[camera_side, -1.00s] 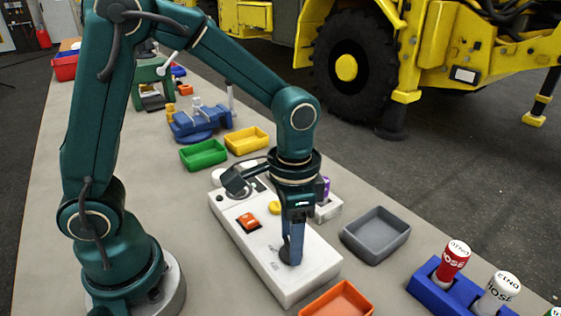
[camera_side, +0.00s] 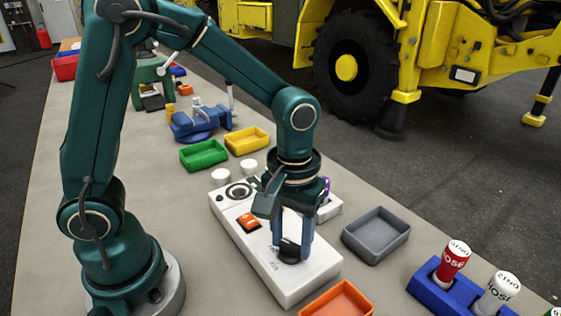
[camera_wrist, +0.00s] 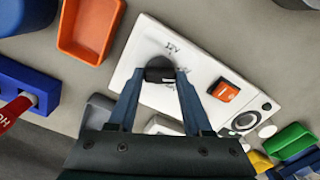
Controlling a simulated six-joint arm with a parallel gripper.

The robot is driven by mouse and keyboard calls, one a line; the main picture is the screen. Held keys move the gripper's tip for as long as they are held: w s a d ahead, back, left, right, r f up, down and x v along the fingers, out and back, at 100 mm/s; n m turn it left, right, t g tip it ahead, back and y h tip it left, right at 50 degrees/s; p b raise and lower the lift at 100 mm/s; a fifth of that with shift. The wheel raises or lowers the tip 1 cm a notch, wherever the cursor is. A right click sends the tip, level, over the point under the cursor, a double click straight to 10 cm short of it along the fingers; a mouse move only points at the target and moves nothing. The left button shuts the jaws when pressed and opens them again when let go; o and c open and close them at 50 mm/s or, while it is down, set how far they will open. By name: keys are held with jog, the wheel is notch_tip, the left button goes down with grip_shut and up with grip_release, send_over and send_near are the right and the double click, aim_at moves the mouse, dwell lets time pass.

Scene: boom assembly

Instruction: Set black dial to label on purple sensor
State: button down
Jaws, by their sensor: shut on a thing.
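The black dial (camera_side: 289,250) sits at the near end of a white control box (camera_side: 263,268). In the wrist view the dial (camera_wrist: 160,70) shows between the fingertips, with small dark label marks on the white face beside it, too small to read. My gripper (camera_side: 292,248) points down and is shut on the dial, with a blue finger on each side. It also shows in the wrist view (camera_wrist: 158,76). The purple sensor (camera_side: 325,187) is mostly hidden behind my gripper, beside the white box.
The white box also carries an orange rocker switch (camera_side: 249,221) and a round dark-ringed part (camera_side: 238,193). A grey tray (camera_side: 376,236) stands to the right and an orange tray (camera_side: 338,302) in front. Green (camera_side: 204,155) and yellow (camera_side: 247,141) trays stand behind.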

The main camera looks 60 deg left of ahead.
aim_at(291, 244)
jog(key=shift+n, duration=0.5)
jog(key=shift+c, duration=1.6)
grip_release()
jog(key=shift+r, duration=0.1)
jog(key=shift+r, duration=2.5)
